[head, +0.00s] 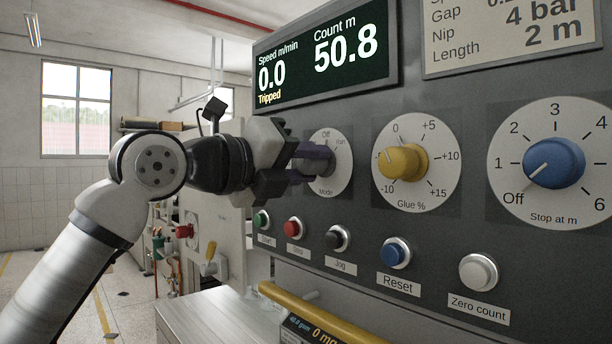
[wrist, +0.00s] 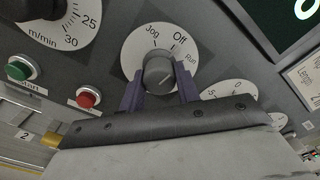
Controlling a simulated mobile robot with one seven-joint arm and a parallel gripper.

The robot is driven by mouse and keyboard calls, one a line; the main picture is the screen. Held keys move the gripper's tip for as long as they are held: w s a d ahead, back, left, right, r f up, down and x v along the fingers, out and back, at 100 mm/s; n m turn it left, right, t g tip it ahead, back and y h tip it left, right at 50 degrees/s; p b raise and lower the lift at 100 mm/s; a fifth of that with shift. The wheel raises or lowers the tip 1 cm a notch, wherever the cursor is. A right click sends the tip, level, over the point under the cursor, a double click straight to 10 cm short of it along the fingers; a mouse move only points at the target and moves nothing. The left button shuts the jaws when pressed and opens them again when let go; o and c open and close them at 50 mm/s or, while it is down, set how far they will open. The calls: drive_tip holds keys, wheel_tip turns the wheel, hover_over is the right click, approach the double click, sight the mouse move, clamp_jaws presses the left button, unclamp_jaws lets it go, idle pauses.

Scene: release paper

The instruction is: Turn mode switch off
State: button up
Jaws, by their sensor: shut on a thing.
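The mode switch is a grey knob on a round white dial (head: 340,180) marked Off and Run, on the dark control panel. In the wrist view the grey knob (wrist: 158,72) stands between my two purple fingers, and the labels Jog, Off and Run show around it. A light line on the knob seems to slant toward Run; it is small and hard to read. My gripper (head: 312,162) reaches in from the left and is shut on the knob; it also shows in the wrist view (wrist: 159,90). In the head view my fingers hide much of the knob.
To the right are a yellow glue knob (head: 402,162) and a blue stop knob (head: 553,163). Below are green (head: 262,220), red (head: 293,228), black, blue and white buttons. The display (head: 325,55) reads 0.0, Tripped and 50.8. A yellow bar (head: 320,316) runs below the panel.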

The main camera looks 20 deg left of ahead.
drive_tip(key=shift+n+b, duration=0.35)
drive_tip(key=shift+n, duration=0.45)
drive_tip(key=o, duration=1)
drive_tip(key=b+v, duration=0.3)
drive_tip(key=v, duration=1)
drive_tip(key=shift+s+a+b, duration=0.25)
drive_tip(key=shift+s+b, duration=0.1)
drive_tip(key=shift+b, duration=0.05)
drive_tip(key=shift+d, duration=0.1)
